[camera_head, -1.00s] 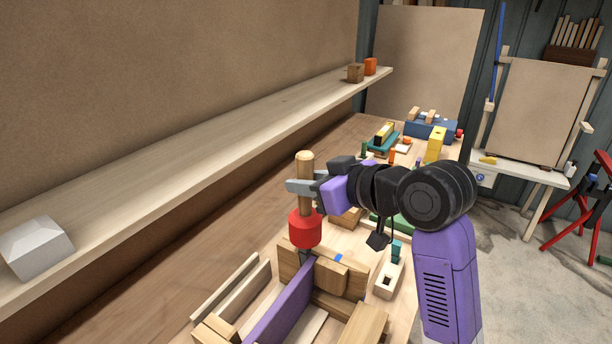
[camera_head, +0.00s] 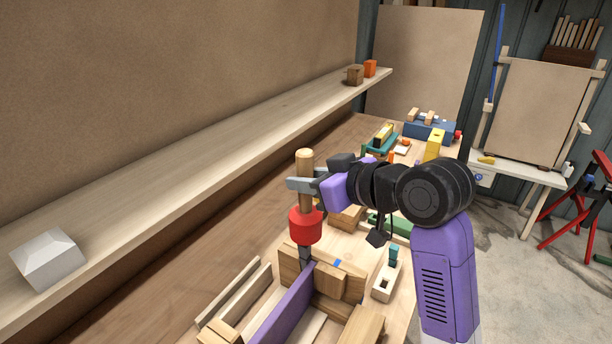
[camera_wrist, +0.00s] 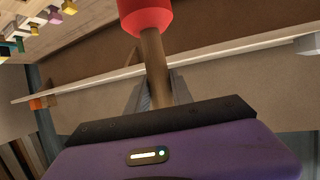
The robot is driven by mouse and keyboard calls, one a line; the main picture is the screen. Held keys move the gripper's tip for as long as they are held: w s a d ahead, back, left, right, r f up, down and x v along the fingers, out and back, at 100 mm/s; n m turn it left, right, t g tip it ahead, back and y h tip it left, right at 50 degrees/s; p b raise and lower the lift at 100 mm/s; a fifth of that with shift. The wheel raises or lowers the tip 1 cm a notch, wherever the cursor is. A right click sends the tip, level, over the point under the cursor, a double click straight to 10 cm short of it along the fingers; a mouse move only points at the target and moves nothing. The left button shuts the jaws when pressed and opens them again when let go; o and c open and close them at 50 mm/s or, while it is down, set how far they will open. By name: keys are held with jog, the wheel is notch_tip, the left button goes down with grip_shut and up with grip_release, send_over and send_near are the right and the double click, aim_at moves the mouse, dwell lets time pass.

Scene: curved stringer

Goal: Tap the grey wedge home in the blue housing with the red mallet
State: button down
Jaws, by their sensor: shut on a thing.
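The red mallet (camera_head: 306,226) hangs upright, red head down and wooden handle up. My gripper (camera_head: 304,185) is shut on its handle. In the wrist view the red head (camera_wrist: 146,14) is at the top and the handle runs down between the fingers of my gripper (camera_wrist: 157,95). A dark grey piece, apparently the grey wedge (camera_head: 306,256), stands right under the head at the wooden blocks. Whether head and wedge touch is unclear. A small blue patch (camera_head: 337,263) shows on the wooden block beside it. I cannot make out the blue housing for certain.
Wooden blocks (camera_head: 346,283) and a purple strip (camera_head: 283,317) fill the bench in front. A pale block with a teal peg (camera_head: 387,280) stands at right. A long shelf (camera_head: 200,149) runs along the wall at left, carrying a white block (camera_head: 48,260). More parts lie farther back.

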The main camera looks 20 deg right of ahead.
aim_at(310, 156)
notch_tip(310, 156, down, 4)
jog(key=shift+r+b, duration=0.2)
jog(key=shift+b, duration=0.5)
notch_tip(310, 156, up, 5)
jog(key=p, duration=0.4)
jog(key=shift+f, duration=0.15)
notch_tip(310, 156, up, 4)
jog(key=p, duration=0.4)
